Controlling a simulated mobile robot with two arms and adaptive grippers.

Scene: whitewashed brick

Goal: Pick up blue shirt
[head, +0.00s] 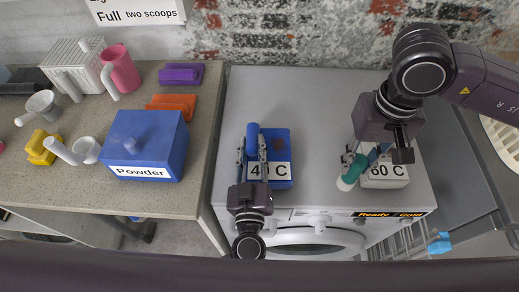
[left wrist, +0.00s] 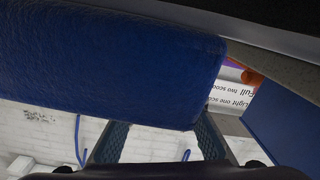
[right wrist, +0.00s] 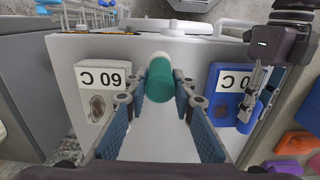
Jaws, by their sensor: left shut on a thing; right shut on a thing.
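The blue shirt, seen as a blue roll (head: 252,136), stands between the fingers of my left gripper (head: 251,150), which is shut on it. In the left wrist view the blue roll (left wrist: 110,65) fills much of the upper frame. My right gripper (head: 360,155) is shut on a teal roll (head: 352,171) with a pale end. The teal roll (right wrist: 159,78) also shows between the fingertips in the right wrist view. Both rolls are over the white washer top (head: 310,110).
A blue 40 C box (head: 278,150) is right beside the left gripper. A white 60 C box (head: 392,177) is beside the right gripper. The counter at left holds a blue Powder box (head: 145,145), cups and colored blocks. The washer top's back half is clear.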

